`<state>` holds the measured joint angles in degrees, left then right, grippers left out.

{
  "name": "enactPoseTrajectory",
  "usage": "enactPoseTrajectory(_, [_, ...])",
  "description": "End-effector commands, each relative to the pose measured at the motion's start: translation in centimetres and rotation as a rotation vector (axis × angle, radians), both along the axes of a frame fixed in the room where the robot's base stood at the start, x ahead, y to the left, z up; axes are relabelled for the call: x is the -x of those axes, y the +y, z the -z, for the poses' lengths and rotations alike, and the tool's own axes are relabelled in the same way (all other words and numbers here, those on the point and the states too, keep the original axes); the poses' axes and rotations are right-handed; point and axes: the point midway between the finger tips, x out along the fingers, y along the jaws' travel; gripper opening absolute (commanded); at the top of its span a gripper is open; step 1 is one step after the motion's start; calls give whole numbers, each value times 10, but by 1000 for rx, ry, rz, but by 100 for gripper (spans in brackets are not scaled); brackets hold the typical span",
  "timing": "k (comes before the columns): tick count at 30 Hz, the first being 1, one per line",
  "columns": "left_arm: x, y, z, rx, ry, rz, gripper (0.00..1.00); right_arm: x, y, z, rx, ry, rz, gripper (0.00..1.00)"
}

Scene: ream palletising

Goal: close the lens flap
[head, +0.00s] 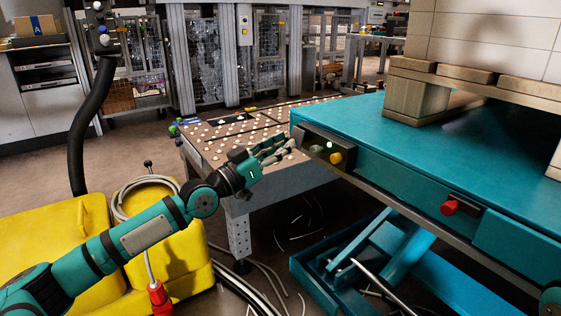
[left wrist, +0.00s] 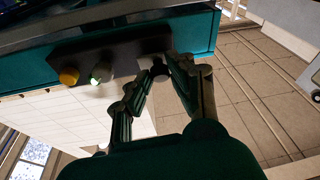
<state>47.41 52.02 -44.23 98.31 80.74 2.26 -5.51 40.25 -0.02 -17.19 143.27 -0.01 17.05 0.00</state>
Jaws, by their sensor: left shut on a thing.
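My left gripper (head: 288,147) reaches in from the left to the near corner of the teal lift table (head: 375,120). In the left wrist view its fingers (left wrist: 160,76) are closed around a small dark knob-like part (left wrist: 159,66) at the end of a dark control panel (left wrist: 120,57). I cannot tell whether this part is the lens flap; the fingers hide much of it. The panel also carries a yellow button (left wrist: 69,76) and a pale green-white button (left wrist: 101,73). No separate lens flap is clearly visible. My right gripper is out of view.
A roller-ball table (head: 235,135) stands behind and below my left gripper. A red button (head: 449,208) sits on the lift table's side. A wooden pallet (head: 420,98) with white stacks lies on top. Yellow boxes (head: 60,245) and loose cables are at lower left.

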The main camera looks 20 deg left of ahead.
Motion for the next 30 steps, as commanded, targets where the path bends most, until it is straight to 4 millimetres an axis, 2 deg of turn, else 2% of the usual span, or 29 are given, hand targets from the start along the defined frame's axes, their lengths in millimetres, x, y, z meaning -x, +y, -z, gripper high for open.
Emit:
enactPoseTrajectory(1, [-1, 1, 8, 11, -18, -3, 0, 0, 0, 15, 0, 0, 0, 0])
enactPoseTrajectory(3, [-2, 0, 9, 28, -40, -3, 0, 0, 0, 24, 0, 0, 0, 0])
enactPoseTrajectory(12, [-6, -3, 14, 110, -141, -3, 0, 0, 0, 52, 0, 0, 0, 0])
enactPoseTrajectory(18, [-9, -6, 16, 161, -207, -2, 0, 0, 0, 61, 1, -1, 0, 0])
enactPoseTrajectory(30, [-11, -8, 17, 202, -259, -1, 0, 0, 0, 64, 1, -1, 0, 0])
